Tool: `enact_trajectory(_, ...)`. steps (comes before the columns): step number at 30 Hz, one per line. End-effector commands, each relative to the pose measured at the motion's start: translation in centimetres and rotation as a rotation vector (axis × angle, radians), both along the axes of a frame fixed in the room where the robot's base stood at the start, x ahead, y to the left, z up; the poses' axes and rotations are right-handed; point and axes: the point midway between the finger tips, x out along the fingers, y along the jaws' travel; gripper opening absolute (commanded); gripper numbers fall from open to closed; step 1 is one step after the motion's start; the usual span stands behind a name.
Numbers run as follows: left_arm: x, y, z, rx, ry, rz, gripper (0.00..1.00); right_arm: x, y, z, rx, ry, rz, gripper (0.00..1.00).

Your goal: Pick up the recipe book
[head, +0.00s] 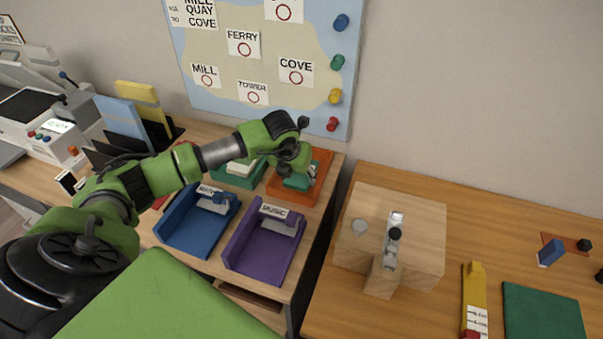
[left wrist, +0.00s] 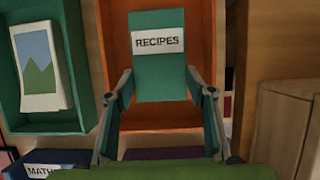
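The recipe book is a teal book with a white label reading RECIPES (left wrist: 158,42). In the left wrist view it stands out from an orange tray (left wrist: 115,40). In the head view the teal book (head: 297,182) shows partly behind my left gripper (head: 303,160), over the orange tray (head: 321,163). My left gripper's two fingers (left wrist: 167,88) are spread wide, one at each side of the book's lower end. Whether the fingertips touch the book is hard to tell. My right gripper is not in view.
A blue tray (head: 180,228) labelled MATHS and a purple tray (head: 251,254) labelled MUSIC stand in front. A green tray (head: 228,179) is beside the orange one. A wooden block (head: 425,222) stands on the right-hand desk, across a gap. A map board (head: 215,50) hangs behind.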

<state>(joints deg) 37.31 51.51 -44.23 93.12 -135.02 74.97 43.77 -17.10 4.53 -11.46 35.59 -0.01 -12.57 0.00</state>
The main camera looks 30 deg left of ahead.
Motion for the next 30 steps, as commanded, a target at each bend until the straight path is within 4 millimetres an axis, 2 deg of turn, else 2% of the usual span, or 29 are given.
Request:
enact_trajectory(11,0.0,0.0,0.1,-0.001,-0.001,0.000,0.27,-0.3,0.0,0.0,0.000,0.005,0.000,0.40)
enact_trajectory(17,0.1,0.0,1.5,-0.001,-0.003,0.001,0.27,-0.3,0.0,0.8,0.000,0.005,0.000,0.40)
enact_trajectory(21,0.1,0.0,3.9,0.000,-0.004,0.001,0.27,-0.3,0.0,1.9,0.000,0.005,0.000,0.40)
enact_trajectory(23,-0.8,0.7,5.0,0.003,-0.001,0.002,0.27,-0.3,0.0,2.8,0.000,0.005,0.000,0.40)
enact_trajectory(27,-3.2,2.2,8.4,0.006,-0.001,0.000,0.27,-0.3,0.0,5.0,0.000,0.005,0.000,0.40)
enact_trajectory(29,-4.4,3.0,9.9,0.006,0.000,0.001,0.27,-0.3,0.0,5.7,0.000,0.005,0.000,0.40)
enact_trajectory(30,-5.3,3.5,9.8,0.007,0.004,0.002,0.27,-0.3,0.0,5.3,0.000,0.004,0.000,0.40)
